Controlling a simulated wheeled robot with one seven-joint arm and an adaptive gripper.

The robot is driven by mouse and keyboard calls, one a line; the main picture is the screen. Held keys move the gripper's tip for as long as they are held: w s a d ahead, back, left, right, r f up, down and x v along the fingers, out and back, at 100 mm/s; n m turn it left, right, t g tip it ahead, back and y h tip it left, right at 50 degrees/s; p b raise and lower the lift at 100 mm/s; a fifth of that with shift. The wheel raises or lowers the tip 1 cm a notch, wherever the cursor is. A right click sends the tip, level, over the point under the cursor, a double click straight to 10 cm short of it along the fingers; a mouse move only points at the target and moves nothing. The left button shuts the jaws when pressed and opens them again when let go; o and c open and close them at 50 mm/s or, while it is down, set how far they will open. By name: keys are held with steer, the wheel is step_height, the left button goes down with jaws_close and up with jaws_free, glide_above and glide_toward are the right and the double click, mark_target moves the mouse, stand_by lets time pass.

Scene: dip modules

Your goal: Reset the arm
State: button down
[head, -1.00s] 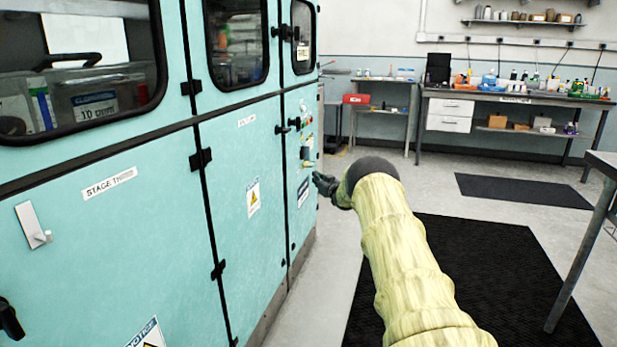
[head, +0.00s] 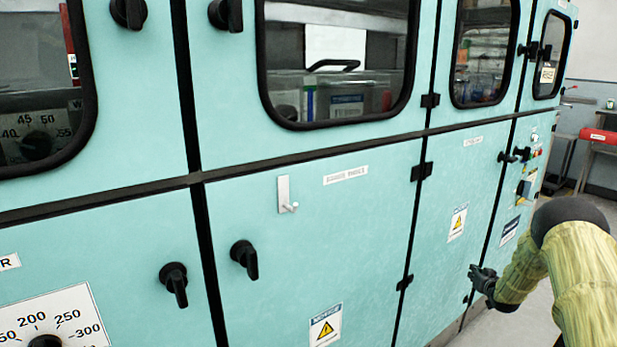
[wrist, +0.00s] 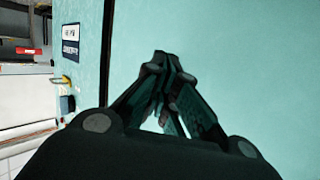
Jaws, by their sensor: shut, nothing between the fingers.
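My gripper (head: 482,279) shows at the lower right of the head view, at the end of my arm in its yellowish cover. It is in front of the lower teal panels of the large cabinet (head: 370,230). In the wrist view my gripper (wrist: 160,62) has its dark fingers together at the tips, with nothing between them. The teal cabinet face fills most of the wrist view behind the fingers. I cannot tell how far the fingertips are from the panel.
Black handles (head: 244,259) and a small hook plate (head: 285,194) stick out from the cabinet. A control panel (head: 527,180) with knobs is at its right end. Pale floor is open at lower right.

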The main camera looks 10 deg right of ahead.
steer(key=s+a+f+g+y, duration=0.1)
steer(key=s+a+f+g, duration=0.1)
steer(key=s+a+f, duration=0.5)
steer(key=s+a+f+g, duration=0.1)
steer(key=s+a+f, duration=0.3)
steer(key=a, duration=0.6)
steer(key=s+a+f+g+y, duration=0.1)
steer(key=s+a+f+g, duration=0.1)
steer(key=s+a+f, duration=0.4)
steer(key=s+a+f+n+g+y, duration=0.1)
steer(key=s+a+f+g, duration=0.15)
steer(key=s+a, duration=0.8)
steer(key=s+a+f+n+g, duration=0.15)
steer(key=s+a+f, duration=0.25)
steer(key=s+a, duration=0.6)
steer(key=s+a+r+g, duration=0.2)
steer(key=s, duration=0.7)
steer(key=s+a+r+n+g, duration=0.1)
steer(key=s+a, duration=0.1)
steer(key=s, duration=0.6)
steer(key=s+a+r+g, duration=0.2)
steer(key=s+a, duration=0.1)
steer(key=s, duration=0.6)
step_height(320, 180, up, 22)
steer(key=p, duration=2.3)
steer(key=shift+w+d+r, duration=0.25)
steer(key=shift+w+d, duration=0.05)
steer(key=shift+d, duration=0.05)
